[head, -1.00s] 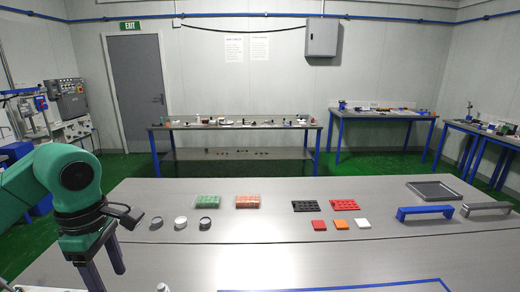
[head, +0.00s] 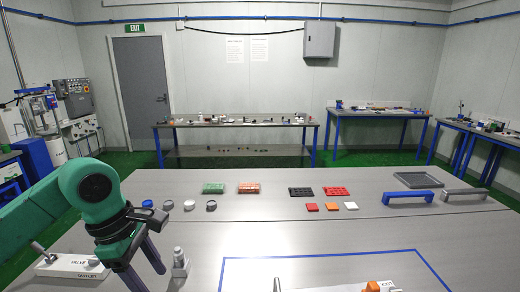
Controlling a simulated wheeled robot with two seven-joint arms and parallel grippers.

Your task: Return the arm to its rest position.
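My green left arm comes in from the left in the head view. Its dark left gripper (head: 145,266) points down over the front left of the table. Its two fingers stand apart with nothing visible between them. A white valve block (head: 72,265) with a grey lever lies left of the gripper, partly behind the arm. A small grey fitting (head: 180,262) stands just right of the fingers. My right gripper is not in view.
The grey table (head: 290,232) holds caps (head: 189,205), a green tray (head: 214,188), an orange tray (head: 249,187), small tiles (head: 332,206) and a blue handle (head: 407,197). An orange-topped part (head: 373,287) sits at the bottom edge. The middle is clear, with a blue tape outline (head: 320,254).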

